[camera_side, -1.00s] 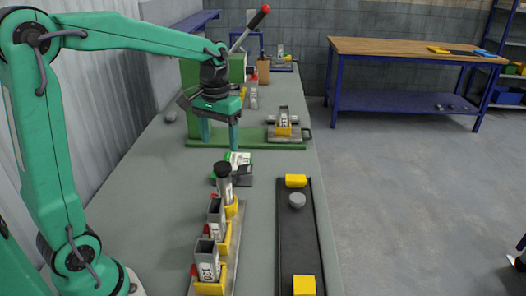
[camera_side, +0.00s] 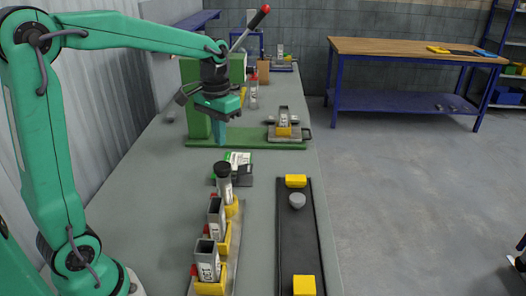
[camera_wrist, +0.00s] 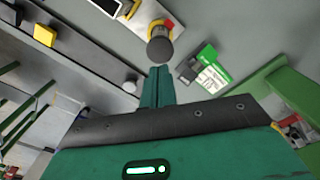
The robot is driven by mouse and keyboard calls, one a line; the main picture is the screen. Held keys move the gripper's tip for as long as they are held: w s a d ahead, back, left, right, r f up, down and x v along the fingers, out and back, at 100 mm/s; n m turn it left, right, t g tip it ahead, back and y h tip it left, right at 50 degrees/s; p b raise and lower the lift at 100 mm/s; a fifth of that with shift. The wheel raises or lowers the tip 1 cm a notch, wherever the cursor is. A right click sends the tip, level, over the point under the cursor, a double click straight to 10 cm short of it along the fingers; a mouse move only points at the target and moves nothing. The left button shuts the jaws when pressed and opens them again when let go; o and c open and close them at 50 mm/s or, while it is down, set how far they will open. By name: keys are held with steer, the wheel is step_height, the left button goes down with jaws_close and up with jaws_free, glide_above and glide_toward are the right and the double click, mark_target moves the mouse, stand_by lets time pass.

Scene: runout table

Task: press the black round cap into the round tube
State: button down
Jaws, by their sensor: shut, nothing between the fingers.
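The black round cap (camera_side: 222,168) sits on top of the upright round tube (camera_side: 225,190), the farthest of the tubes in the row. How deep the cap sits cannot be told. The wrist view shows the cap (camera_wrist: 160,47) from above, just beyond my fingertips and covering most of the tube. My gripper (camera_side: 220,144) is shut and empty, pointing down, above and behind the cap in the side view and apart from it. The wrist view also shows my gripper (camera_wrist: 159,70) with its green fingers together.
Two square tubes (camera_side: 216,218) (camera_side: 207,262) stand nearer in the same rack. A dark tray (camera_side: 298,245) at right holds yellow blocks and a grey round piece (camera_side: 297,200). A green and white box (camera_side: 238,160) lies behind the tube. A green press base (camera_side: 250,140) stands farther back.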

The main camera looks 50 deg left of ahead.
mark_target(222, 165)
steer(key=shift+f, duration=0.2)
steer(key=shift+f, duration=2.8)
steer(key=shift+f, duration=0.75)
steer(key=shift+r, duration=0.1)
steer(key=shift+r, duration=1.5)
step_height(222, 165, up, 8)
steer(key=shift+f, duration=0.2)
stand_by(0.7)
